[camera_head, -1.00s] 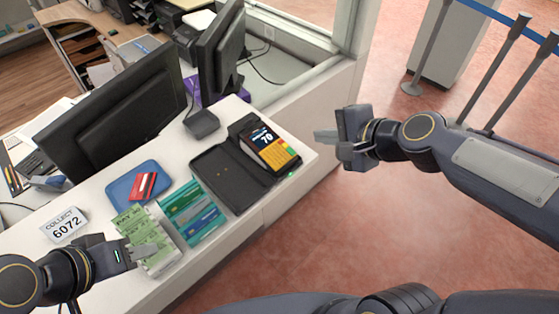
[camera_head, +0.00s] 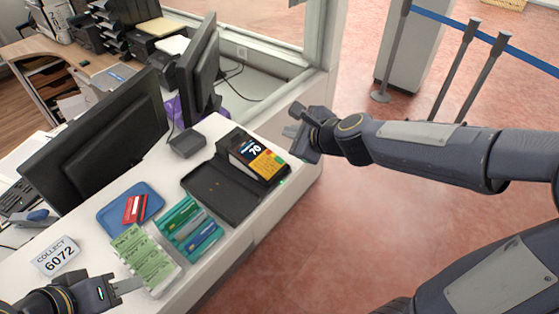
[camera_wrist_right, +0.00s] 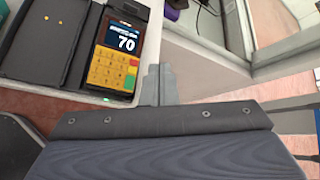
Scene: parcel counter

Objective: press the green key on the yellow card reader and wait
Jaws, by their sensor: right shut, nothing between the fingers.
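The yellow card reader (camera_head: 262,165) sits at the right end of the counter, its dark screen showing 70. In the right wrist view the reader (camera_wrist_right: 112,68) shows a yellow keypad with a green key (camera_wrist_right: 129,80) at its lower right corner. My right gripper (camera_head: 291,131) is shut and empty, just right of the reader and apart from it. In the right wrist view its fingertips (camera_wrist_right: 158,84) are to the right of the green key. My left gripper (camera_head: 128,285) is over the near left counter by the green slips; its finger gap cannot be made out.
A blue tray (camera_head: 113,221) holds a red card (camera_head: 135,209). Green slips (camera_head: 148,260), teal cards (camera_head: 190,228) and a "COLLECT 6072" sign (camera_head: 56,257) lie nearer. Monitors stand behind. Open floor lies right of the counter.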

